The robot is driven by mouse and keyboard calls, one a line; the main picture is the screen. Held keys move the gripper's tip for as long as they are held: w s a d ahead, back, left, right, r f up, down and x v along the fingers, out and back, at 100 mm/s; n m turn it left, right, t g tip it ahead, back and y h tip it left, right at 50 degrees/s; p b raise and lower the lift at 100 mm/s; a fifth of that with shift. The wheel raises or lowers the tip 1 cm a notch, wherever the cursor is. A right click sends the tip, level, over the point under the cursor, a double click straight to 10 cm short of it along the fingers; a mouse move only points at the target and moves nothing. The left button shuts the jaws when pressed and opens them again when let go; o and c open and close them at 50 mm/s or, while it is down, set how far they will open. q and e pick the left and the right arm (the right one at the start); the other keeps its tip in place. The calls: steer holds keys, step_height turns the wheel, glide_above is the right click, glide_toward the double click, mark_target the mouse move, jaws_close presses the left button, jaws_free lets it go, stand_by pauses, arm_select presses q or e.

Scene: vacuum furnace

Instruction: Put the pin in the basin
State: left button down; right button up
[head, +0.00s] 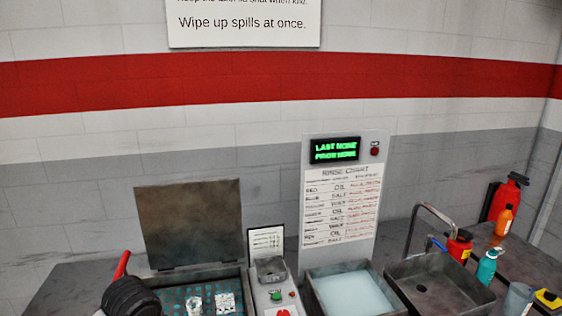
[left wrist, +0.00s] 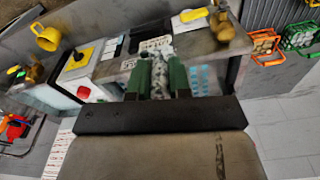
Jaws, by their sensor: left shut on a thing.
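My left gripper (left wrist: 160,72) has green fingers in the left wrist view. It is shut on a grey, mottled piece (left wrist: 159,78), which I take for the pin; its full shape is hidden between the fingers. In the head view a dark grey metal basin (head: 440,281) with a drain hole and a bent tap is at the right; it looks empty. To its left is a tank (head: 353,292) of pale blue liquid. My right gripper is not in view.
At the left an open lid (head: 190,222) stands behind a box with a blue-dotted floor and shiny pieces. Bottles (head: 487,266) and a red extinguisher (head: 507,197) are at the right.

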arm_select(q)
steer(key=s+d+f+b, duration=0.4)
steer(key=s+f+b, duration=0.4)
steer(key=f+b, duration=0.5)
steer(key=shift+s+f+b, duration=0.2)
steer(key=shift+s+b, duration=0.1)
steer(key=shift+b, duration=0.4)
